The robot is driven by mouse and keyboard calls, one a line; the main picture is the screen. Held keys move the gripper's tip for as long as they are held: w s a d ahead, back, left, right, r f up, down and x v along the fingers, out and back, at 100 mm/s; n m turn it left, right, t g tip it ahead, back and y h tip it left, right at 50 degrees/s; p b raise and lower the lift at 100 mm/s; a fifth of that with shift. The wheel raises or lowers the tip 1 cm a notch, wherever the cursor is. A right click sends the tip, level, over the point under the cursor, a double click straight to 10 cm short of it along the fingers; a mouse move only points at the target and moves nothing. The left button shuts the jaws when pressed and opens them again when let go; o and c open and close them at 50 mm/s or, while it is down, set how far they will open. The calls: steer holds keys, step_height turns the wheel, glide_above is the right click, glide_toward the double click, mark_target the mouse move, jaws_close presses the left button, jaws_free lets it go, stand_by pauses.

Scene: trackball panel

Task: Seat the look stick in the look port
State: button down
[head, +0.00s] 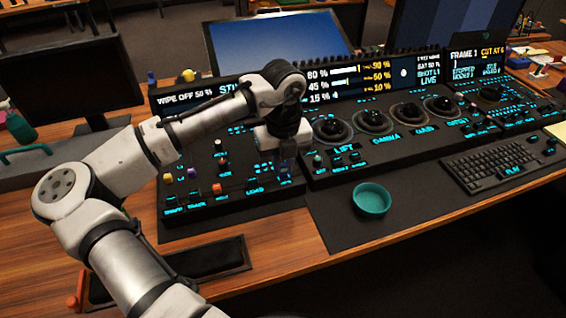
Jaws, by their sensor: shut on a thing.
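My gripper (286,170) points down over the right part of the left control panel (230,205), close above its surface. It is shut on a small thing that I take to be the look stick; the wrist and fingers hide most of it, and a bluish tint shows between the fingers. I cannot tell whether it touches the panel. A glowing label (255,190) that may read LOOK is left of the fingertips. The look port is not clearly visible; the gripper may cover it.
Colored knobs, including an orange one (217,188), stand left of the gripper. Trackballs (332,128) line the right panel. A teal bowl (371,199) sits on the dark mat (335,222) in front. A keyboard (500,160) lies at the right. A monitor (270,42) stands behind.

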mark_target(283, 164)
steer(key=c, duration=1.4)
jaws_free()
steer(key=shift+f, duration=0.1)
step_height(283, 164, up, 12)
steer(key=shift+r, duration=0.2)
steer(key=shift+s+f, duration=0.1)
steer(key=shift+s, duration=0.05)
